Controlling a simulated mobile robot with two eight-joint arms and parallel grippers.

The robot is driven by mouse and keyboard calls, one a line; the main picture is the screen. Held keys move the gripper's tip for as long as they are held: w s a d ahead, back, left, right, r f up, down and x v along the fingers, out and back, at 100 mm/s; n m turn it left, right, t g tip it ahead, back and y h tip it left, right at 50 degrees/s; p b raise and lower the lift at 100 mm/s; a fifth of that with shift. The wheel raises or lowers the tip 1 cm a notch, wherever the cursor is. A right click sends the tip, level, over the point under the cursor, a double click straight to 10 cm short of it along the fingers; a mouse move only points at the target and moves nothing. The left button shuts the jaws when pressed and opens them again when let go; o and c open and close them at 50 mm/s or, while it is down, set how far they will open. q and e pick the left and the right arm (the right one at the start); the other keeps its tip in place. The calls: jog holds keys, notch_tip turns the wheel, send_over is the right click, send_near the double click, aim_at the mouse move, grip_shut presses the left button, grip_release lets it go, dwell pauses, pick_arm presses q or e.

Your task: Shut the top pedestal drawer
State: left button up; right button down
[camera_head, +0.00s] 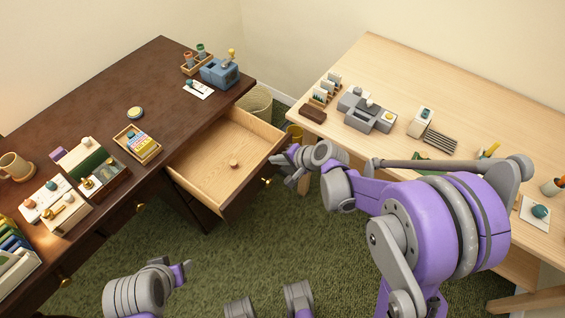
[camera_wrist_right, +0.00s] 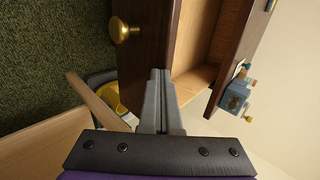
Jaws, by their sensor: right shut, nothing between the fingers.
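The top pedestal drawer (camera_head: 205,170) of the dark desk is pulled well out, showing its pale wood inside. A small round wooden item (camera_head: 234,163) lies in it. Its dark front (camera_wrist_right: 145,55) carries a brass knob (camera_head: 267,181), which also shows in the wrist view (camera_wrist_right: 124,30). My right gripper (camera_head: 279,161) is shut and empty, its fingertips (camera_wrist_right: 160,74) at the drawer front, beside the knob. I cannot tell whether they touch it. My left gripper (camera_head: 186,272) is low at the bottom left, away from the drawer; its jaws are unclear.
The dark desk top (camera_head: 110,115) holds a blue device (camera_head: 220,73), trays and a mug (camera_head: 16,166). A pale table (camera_head: 400,75) with a grey device (camera_head: 367,110) stands at right. A wicker basket (camera_head: 257,103) sits behind the drawer. Green carpet (camera_head: 225,260) is open in front.

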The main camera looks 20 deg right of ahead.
jog(key=w+a+b, duration=0.1)
jog(key=w+a, duration=1.2)
jog(key=w, duration=0.4)
jog(key=shift+a, duration=0.25)
jog(key=shift+d, duration=0.1)
